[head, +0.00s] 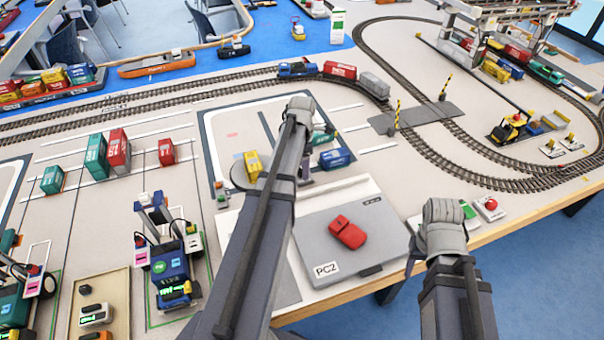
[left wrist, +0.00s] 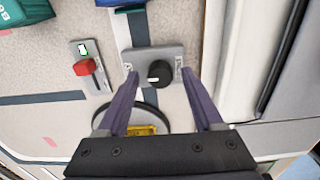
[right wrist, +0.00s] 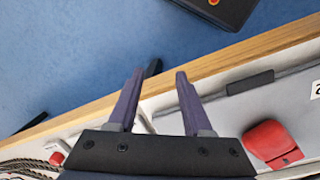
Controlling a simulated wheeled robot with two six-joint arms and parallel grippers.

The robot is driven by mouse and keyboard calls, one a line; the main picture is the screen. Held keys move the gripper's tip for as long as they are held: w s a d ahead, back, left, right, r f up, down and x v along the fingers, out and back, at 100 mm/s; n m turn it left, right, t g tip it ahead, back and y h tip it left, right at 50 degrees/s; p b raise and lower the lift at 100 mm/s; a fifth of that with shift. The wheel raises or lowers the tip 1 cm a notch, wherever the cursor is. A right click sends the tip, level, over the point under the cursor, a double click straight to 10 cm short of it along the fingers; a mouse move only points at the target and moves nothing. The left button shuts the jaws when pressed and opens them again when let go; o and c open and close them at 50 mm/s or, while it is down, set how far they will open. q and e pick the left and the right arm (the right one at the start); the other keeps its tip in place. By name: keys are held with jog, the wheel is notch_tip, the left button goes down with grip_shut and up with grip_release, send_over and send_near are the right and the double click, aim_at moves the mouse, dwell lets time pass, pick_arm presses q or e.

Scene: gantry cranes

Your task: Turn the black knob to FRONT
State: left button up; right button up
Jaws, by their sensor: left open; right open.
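The black knob (left wrist: 158,73) sits on a small grey plate (left wrist: 133,58) in the left wrist view. It has a white mark on its lower left part. Labels flank it on the plate, too small to read. My left gripper (left wrist: 160,82) is open, its fingertips on either side of the knob, apart from it in the picture; I cannot tell the height gap. In the head view my left arm hides the knob and the fingers. My right gripper (right wrist: 159,78) is open and empty above the table's front edge.
A red-handled lever (left wrist: 85,68) stands left of the knob plate. A yellow block (left wrist: 142,130) on a round disc lies nearer. A red button (head: 491,203) is near the right edge.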

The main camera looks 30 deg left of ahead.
pick_arm(q)
jog(key=shift+f, duration=0.2)
grip_shut()
dwell(0.5)
